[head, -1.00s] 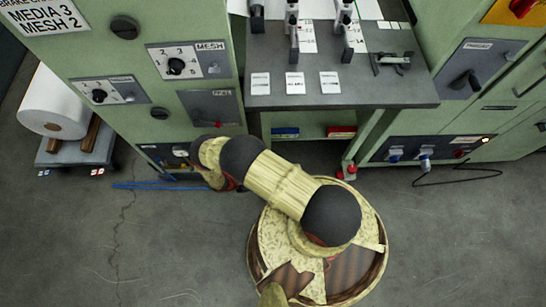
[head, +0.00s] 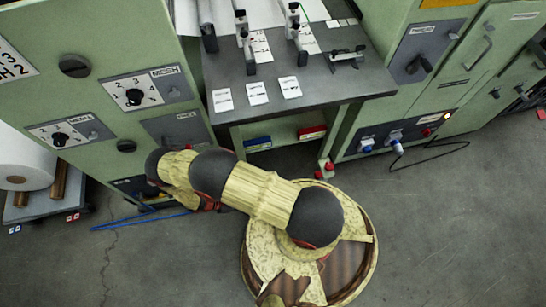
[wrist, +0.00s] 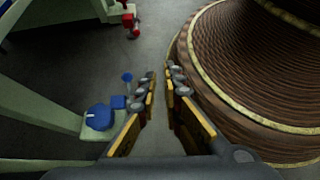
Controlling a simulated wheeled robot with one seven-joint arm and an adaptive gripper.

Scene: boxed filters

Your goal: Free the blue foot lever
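My gripper (wrist: 162,82) shows in the wrist view with its two fingers apart and only floor between them. It is empty. To its left, near the floor, is a blue round pad (wrist: 98,117) on a pale green foot, with a small blue piece beside it and a thin blue pin ahead. I cannot tell which blue part is the lever. There my arm hides the gripper and part of the bar's right end.
My round base fills the right of the wrist view. A white roll on a pallet (head: 45,205) is at the left. A black cable (head: 432,155) lies at right.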

